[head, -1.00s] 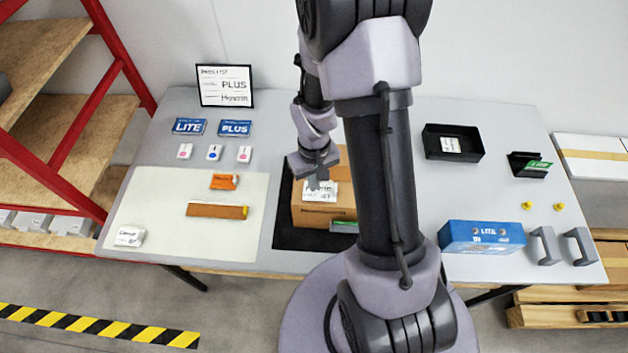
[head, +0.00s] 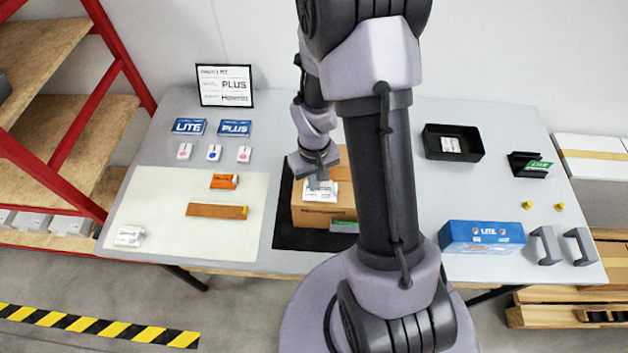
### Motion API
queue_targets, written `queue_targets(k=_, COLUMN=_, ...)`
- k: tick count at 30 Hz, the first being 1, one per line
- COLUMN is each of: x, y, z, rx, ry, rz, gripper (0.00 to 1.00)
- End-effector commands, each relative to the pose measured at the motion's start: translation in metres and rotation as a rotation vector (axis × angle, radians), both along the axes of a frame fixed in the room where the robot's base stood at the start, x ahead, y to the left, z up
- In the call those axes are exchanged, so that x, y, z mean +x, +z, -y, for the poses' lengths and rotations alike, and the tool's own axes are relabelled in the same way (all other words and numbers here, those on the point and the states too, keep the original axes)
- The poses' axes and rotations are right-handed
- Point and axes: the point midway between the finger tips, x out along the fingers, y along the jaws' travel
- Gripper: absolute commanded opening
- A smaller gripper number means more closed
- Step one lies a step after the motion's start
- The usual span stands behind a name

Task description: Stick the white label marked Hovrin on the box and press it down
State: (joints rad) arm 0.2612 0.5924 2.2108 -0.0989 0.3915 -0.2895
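The cardboard box (head: 313,217) stands on a black mat (head: 287,236) at the middle of the table. A white label (head: 320,192) with dark print lies on the box top. Its print is too small to read surely. My gripper (head: 318,182) points down at the label, at or very near its surface. The finger gap is too small to make out. My arm hides the right part of the box. Another white label (head: 450,145) lies in a black tray (head: 470,155) at the back right.
A sign (head: 225,86), blue LITE (head: 189,126) and PLUS (head: 235,128) cards and small white items stand at back left. A pale mat (head: 160,190) holds an orange packet (head: 224,181) and a brown strip (head: 217,211). A blue LITE box (head: 482,237) and grey handles (head: 562,246) are at right.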

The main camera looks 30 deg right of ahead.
Motion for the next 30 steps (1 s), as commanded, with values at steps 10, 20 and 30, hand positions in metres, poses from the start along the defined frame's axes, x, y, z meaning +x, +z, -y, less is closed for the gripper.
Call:
queue_targets(k=10, x=0.000, y=-0.005, z=0.000, rx=0.000, ry=0.000, rz=0.000, gripper=0.00)
queue_targets(k=20, x=0.000, y=-0.009, z=0.000, rx=0.000, ry=0.000, rz=0.000, gripper=0.00)
queue_targets(k=30, x=0.000, y=-0.013, z=0.000, rx=0.000, ry=0.000, rz=0.000, gripper=0.00)
